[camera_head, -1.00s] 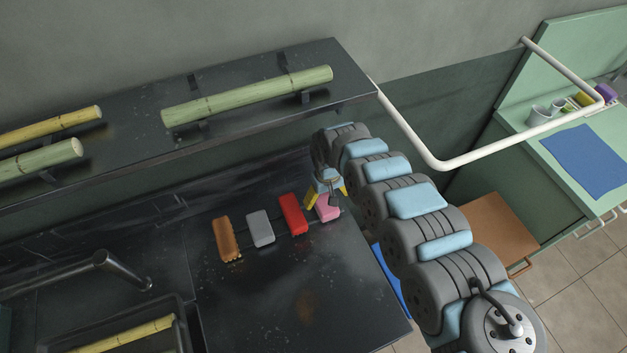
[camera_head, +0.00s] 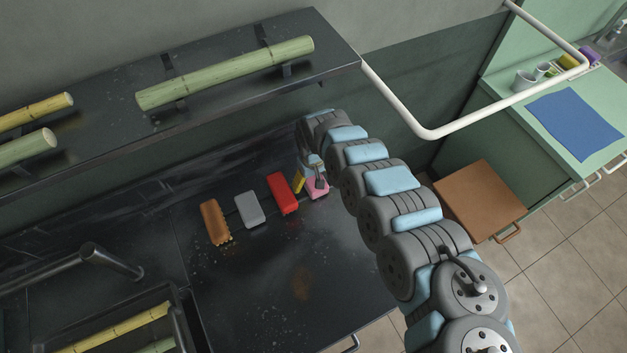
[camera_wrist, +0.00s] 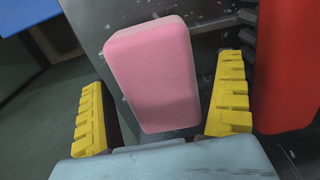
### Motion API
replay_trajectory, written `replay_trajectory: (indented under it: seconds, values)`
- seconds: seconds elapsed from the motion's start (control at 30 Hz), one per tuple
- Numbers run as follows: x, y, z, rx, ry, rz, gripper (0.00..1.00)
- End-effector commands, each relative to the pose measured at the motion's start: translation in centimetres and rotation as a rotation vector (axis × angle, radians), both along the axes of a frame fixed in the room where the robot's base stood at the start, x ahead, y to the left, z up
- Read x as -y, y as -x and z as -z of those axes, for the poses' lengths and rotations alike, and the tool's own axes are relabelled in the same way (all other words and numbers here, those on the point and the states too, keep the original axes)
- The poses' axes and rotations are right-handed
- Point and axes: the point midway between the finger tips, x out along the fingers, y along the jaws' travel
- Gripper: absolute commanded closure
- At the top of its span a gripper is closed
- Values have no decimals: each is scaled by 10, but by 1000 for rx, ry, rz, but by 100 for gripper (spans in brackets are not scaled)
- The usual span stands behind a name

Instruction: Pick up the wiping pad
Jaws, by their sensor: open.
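A pink, rounded block-shaped pad (camera_head: 318,190) lies on the dark counter at the right end of a row. In the wrist view, the pink pad (camera_wrist: 155,75) fills the middle. My gripper (camera_head: 309,182) is over it with the jaws open. In the wrist view, the yellow fingers of my gripper (camera_wrist: 162,95) stand one on each side of the pad, with a gap on the left and the right finger close to its edge. The gripper partly hides the pad in the head view.
A red block (camera_head: 283,194) lies close beside the pink pad, also just outside the right finger in the wrist view (camera_wrist: 288,65). A grey block (camera_head: 250,211) and an orange brush (camera_head: 215,222) continue the row. A shelf with cane (camera_head: 225,72) overhangs behind. The front counter is clear.

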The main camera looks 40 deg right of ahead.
Motion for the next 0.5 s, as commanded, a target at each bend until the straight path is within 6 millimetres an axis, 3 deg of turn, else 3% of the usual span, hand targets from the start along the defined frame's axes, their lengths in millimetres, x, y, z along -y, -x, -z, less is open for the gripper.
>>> replay_trajectory:
  seconds: [0.13, 0.37, 0.5]
  values:
    - [0, 0, 0, 0, 0, 0, 2]
    - [0, 0, 0, 0, 0, 0, 68]
    - [0, 0, 0, 0, 0, 0, 70]
